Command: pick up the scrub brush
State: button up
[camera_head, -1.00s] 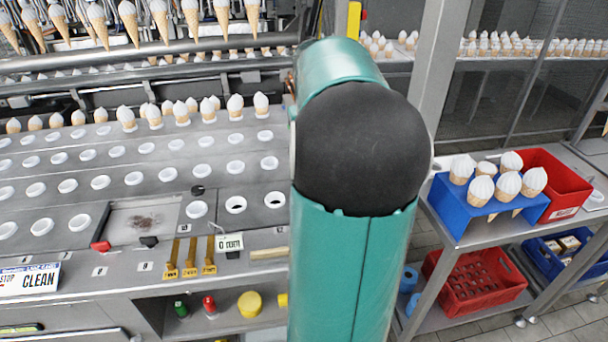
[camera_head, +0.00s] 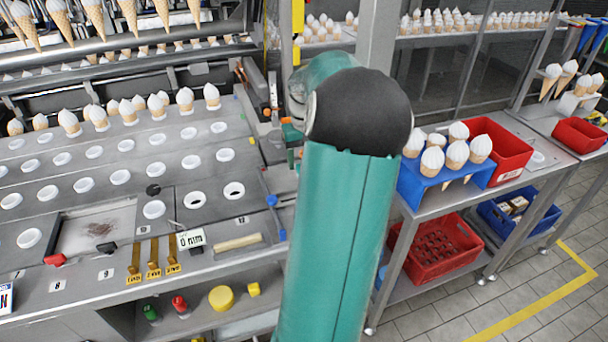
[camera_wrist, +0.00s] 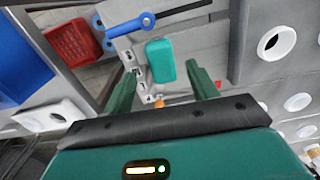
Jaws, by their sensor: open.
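A teal rounded block (camera_wrist: 160,60), which may be the scrub brush, shows in the wrist view beyond my fingertips. I cannot make out bristles, and I do not make it out in the head view, where my arm covers part of the counter. My gripper (camera_wrist: 164,74) is open, with its two green fingers apart and nothing held between them. The block appears apart from both fingers. In the head view my gripper is hidden behind my arm. A tan bar (camera_head: 238,243) lies on the counter's front part, left of my arm.
A blue-ended rod (camera_wrist: 125,27) is near the block. On the right stand a blue cone rack (camera_head: 440,187), a red bin (camera_head: 510,158) and a lower red crate (camera_head: 432,252). The holed metal counter (camera_head: 100,210) fills the left. Grey floor at lower right is open.

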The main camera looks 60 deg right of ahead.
notch_tip(320, 180, down, 4)
jog(key=shift+w+f, duration=0.1)
jog(key=shift+f, duration=0.15)
jog(key=c, duration=1.1)
jog(key=shift+r, duration=0.15)
notch_tip(320, 180, up, 10)
jog(key=shift+a+f, duration=0.1)
jog(key=o, duration=0.4)
jog(key=shift+c, duration=1.4)
